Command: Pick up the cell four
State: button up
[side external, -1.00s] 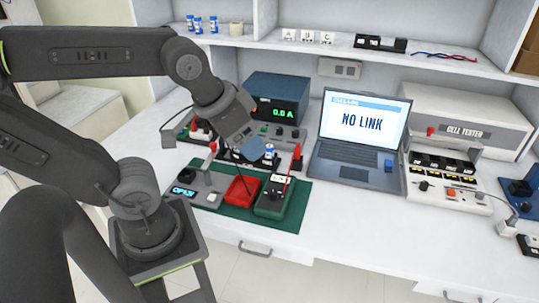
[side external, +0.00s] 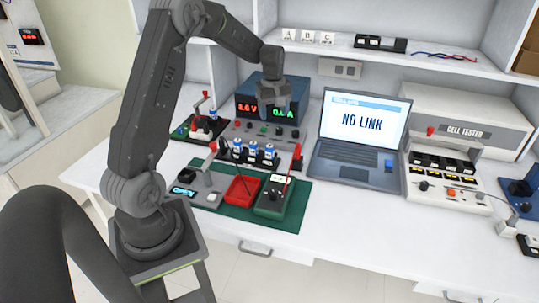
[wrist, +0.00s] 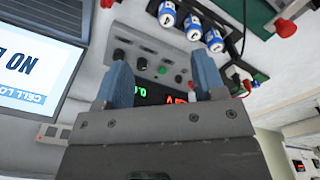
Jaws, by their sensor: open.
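Several blue-and-white cells (side external: 253,149) stand upright in a black holder (side external: 285,162) behind the green mat. In the wrist view three cells (wrist: 194,27) show at the top, beyond my fingers. I cannot tell which one is cell four. My gripper (side external: 274,113) hangs in front of the power supply, above and behind the cell row. In the wrist view my gripper (wrist: 163,78) has its two blue fingers spread, with nothing held between them. The cells are apart from the fingers.
The power supply (side external: 248,108) with lit digits stands close behind my gripper. The laptop (side external: 352,172) reading NO LINK is to the right. A red tray (side external: 234,196) and a green meter (side external: 270,205) sit on the green mat (side external: 290,222).

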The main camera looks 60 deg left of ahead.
aim_at(269, 146)
jog(key=shift+n, duration=0.7)
jog(key=a+f, duration=0.1)
jog(key=f, duration=0.2)
jog(key=a+f, duration=0.1)
jog(key=f, duration=0.3)
jog(key=a+f, duration=0.1)
jog(key=f, duration=0.3)
jog(key=shift+s, duration=0.1)
jog(key=shift+d+f, duration=0.15)
jog(key=shift+f, duration=1.4)
jog(key=shift+d+f, duration=0.1)
jog(key=shift+f, duration=1.45)
jog(key=c, duration=1)
jog(key=shift+r, duration=0.1)
jog(key=shift+c, duration=0.2)
